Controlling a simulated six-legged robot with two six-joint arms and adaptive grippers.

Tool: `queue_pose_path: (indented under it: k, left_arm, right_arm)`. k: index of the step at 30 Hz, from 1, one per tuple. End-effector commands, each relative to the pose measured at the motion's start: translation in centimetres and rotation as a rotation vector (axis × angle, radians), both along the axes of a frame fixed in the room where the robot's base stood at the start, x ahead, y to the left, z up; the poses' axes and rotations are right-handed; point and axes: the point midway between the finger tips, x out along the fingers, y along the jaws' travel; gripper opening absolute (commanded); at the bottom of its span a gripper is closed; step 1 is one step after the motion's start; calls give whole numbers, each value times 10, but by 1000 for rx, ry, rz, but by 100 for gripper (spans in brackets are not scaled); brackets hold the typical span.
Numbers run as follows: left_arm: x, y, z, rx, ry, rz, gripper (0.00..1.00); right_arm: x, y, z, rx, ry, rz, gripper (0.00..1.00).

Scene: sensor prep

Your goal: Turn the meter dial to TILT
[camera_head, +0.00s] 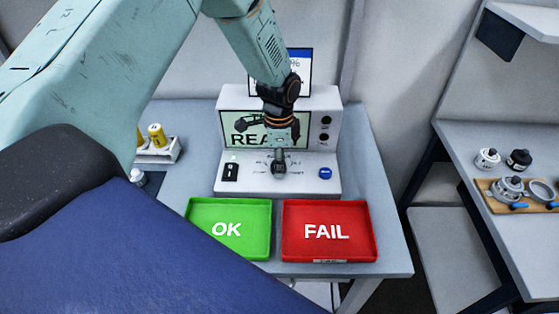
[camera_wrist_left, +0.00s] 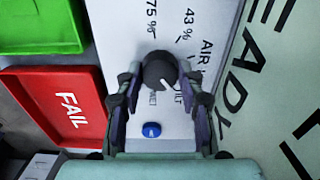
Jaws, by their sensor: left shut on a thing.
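The meter (camera_head: 323,186) is a white console on the table, with a green screen showing large black letters partly hidden by my arm. Its dial (camera_wrist_left: 159,70) is a dark round knob with a white pointer mark aimed to the lower right in the left wrist view, toward the partly covered TILT label (camera_wrist_left: 183,98). My left gripper (camera_head: 279,165) reaches down from above and is shut on the dial, one finger on each side. Other labels around the dial read 75 %, 43 % and AIR. My right gripper is not in view.
A blue button (camera_head: 325,173) and a black switch (camera_head: 230,171) flank the dial. A green OK tray (camera_head: 200,248) and a red FAIL tray (camera_head: 292,248) lie empty in front of the meter. A holder with a yellow cylinder (camera_head: 157,136) stands left; a side table (camera_head: 470,150) with parts stands right.

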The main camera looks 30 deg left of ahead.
Motion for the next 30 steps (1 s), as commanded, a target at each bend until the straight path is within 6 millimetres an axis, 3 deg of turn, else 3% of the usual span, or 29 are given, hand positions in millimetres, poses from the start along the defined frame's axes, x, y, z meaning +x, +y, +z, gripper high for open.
queue_pose_path:
  k: [22, 23, 30]
  left_arm:
    - [0, 1, 1, 1, 0, -88, 6]
    - [0, 1, 1, 1, 0, -87, 40]
    - [0, 1, 1, 0, -1, -86, 61]
  right_arm:
    - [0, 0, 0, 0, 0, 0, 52]
    - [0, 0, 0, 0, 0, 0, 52]
    - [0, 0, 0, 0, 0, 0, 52]
